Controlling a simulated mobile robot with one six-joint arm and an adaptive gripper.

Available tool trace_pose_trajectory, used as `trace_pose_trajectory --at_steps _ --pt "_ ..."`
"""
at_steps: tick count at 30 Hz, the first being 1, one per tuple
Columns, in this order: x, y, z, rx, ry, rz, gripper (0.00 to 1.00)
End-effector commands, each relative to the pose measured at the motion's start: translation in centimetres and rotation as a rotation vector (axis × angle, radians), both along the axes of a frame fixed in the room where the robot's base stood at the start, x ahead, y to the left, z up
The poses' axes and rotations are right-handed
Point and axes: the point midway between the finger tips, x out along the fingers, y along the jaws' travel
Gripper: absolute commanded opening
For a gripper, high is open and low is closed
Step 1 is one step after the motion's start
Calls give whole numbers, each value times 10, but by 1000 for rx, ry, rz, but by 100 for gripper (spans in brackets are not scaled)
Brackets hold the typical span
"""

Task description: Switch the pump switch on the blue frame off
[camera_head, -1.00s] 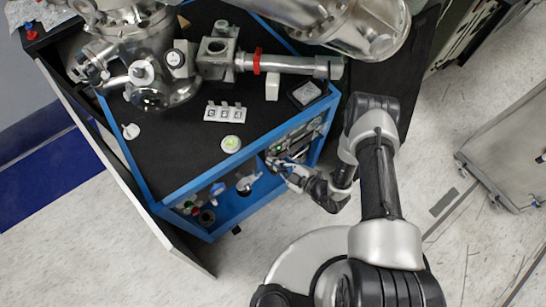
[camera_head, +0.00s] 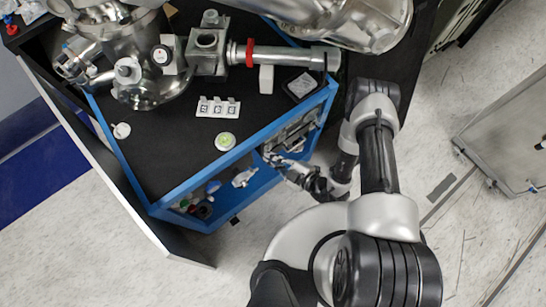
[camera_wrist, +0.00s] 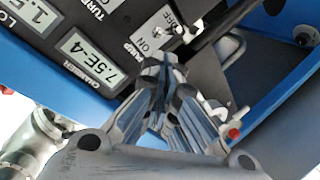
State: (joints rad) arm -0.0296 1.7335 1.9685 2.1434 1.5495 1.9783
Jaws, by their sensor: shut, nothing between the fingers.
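The blue frame (camera_head: 190,187) stands at the centre left in the head view, with a black top. Its control panel also shows in the wrist view, with labels reading "CHAMBER" and "7.5E-4" (camera_wrist: 93,62). The pump switch (camera_wrist: 186,36) is a small metal toggle beside the ON/OFF label (camera_wrist: 158,36), at the top centre of the wrist view. My gripper (camera_wrist: 160,62) is shut and empty, with its fingertips just below the ON/OFF label and close to the panel. In the head view my gripper (camera_head: 272,157) is at the panel on the frame's front right side.
Metal vacuum chambers and a pipe with a red ring (camera_head: 249,53) stand on the black top. A grey cabinet (camera_head: 510,135) stands at the right. Clear floor lies in front.

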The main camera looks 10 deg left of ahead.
Motion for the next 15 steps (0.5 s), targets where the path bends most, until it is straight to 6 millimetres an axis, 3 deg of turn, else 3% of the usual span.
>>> trace_pose_trajectory --at_steps 11,15 --pt "0 0 3 0 0 0 0" --pt "1 0 17 0 -2 0 0"
